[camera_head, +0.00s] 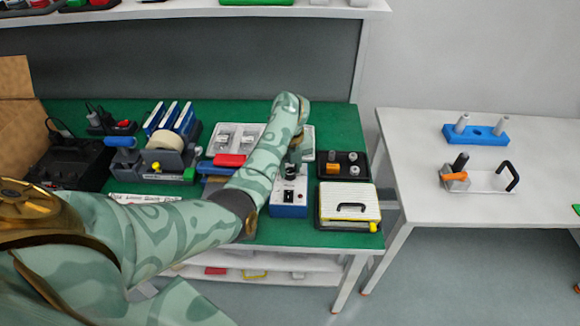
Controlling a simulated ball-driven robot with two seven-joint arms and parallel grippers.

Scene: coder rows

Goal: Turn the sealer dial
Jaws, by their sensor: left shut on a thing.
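The sealer (289,198) is a small box with a white top and a blue front, near the front edge of the green bench. A dark knob, the dial, is on its top, mostly hidden by my gripper. My left arm reaches in from the left and bends down over the box. My left gripper (291,171) points down at the dial and is shut on it. The fingertips are small and partly hidden by my forearm. The dial's pointer or markings cannot be made out. My right gripper is not in view.
A tape dispenser (166,157) and blue racks stand left on the green bench (335,116). A black tray (330,170) and a white case with black handle (349,203) sit just right of the sealer. A white table (410,150) stands further right, beyond a gap. A shelf hangs above.

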